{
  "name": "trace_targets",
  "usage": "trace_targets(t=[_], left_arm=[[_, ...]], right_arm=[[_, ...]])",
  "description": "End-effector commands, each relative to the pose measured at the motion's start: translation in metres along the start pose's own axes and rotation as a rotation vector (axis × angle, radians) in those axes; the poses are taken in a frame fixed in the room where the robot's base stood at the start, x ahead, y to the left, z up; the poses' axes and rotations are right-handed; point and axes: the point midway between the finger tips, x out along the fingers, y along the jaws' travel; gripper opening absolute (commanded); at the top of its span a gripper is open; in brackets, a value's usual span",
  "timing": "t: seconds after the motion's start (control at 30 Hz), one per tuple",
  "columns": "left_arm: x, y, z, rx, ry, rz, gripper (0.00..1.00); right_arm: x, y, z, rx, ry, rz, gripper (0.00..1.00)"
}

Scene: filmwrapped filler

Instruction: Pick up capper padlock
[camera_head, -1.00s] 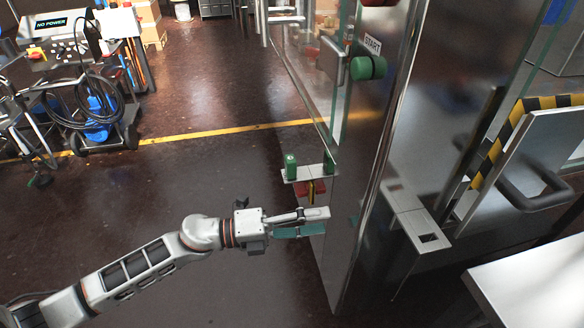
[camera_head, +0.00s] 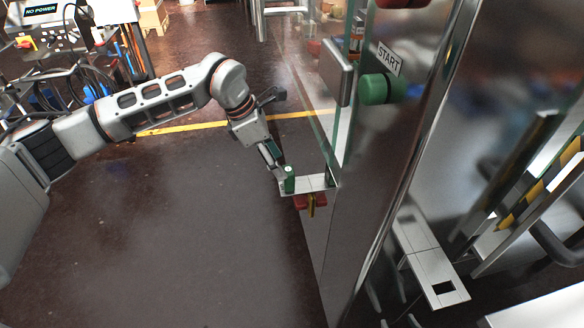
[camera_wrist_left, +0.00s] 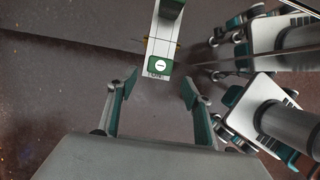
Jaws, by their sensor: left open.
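A small metal shelf (camera_head: 310,183) juts from the steel cabinet in the head view. A green upright block (camera_head: 289,179) stands at its outer end. Red parts (camera_head: 302,202) with a yellow piece (camera_head: 311,206) hang under the shelf; I cannot tell for sure which part is the capper padlock. My left gripper (camera_head: 277,165) is beside the green block, coming from behind and left. In the left wrist view my left gripper (camera_wrist_left: 159,84) is open and empty. The green block with a white round label (camera_wrist_left: 159,67) lies just ahead, between the lines of the fingers. My right gripper is out of view.
The steel cabinet (camera_head: 365,200) with a glass panel stands close to the right of the shelf. A green START knob (camera_head: 382,88) and a metal box (camera_head: 338,72) stick out above. Shiny steel gives reflections in the left wrist view.

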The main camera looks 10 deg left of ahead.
Motion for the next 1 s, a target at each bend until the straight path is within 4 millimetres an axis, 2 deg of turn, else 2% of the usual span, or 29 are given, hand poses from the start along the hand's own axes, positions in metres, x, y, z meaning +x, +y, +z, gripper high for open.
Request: trace_targets(t=[0.07, 0.33, 0.47, 0.7, 0.97, 1.0], left_arm=[[0.003, 0.001, 0.0, 0.002, 0.005, 0.004, 0.5], [0.027, 0.002, 0.001, 0.002, 0.002, 0.004, 0.5], [0.039, 0.003, 0.002, 0.001, 0.002, 0.003, 0.5], [0.073, 0.005, 0.003, 0.002, 0.002, 0.002, 0.5], [0.075, 0.006, 0.004, 0.002, 0.001, 0.005, 0.5], [0.075, 0.006, 0.004, 0.002, 0.001, 0.005, 0.4]], right_arm=[[-0.001, 0.001, -0.004, 0.0, 0.007, 0.002, 0.4], [-0.01, -0.009, 0.022, 0.004, -0.039, -0.011, 0.4], [-0.009, -0.01, 0.024, 0.004, -0.041, -0.013, 0.4], [-0.005, -0.008, 0.02, 0.0, -0.03, -0.01, 0.4], [-0.003, -0.004, 0.012, -0.003, -0.016, -0.004, 0.4], [-0.002, -0.004, 0.012, -0.003, -0.016, -0.004, 0.4]])
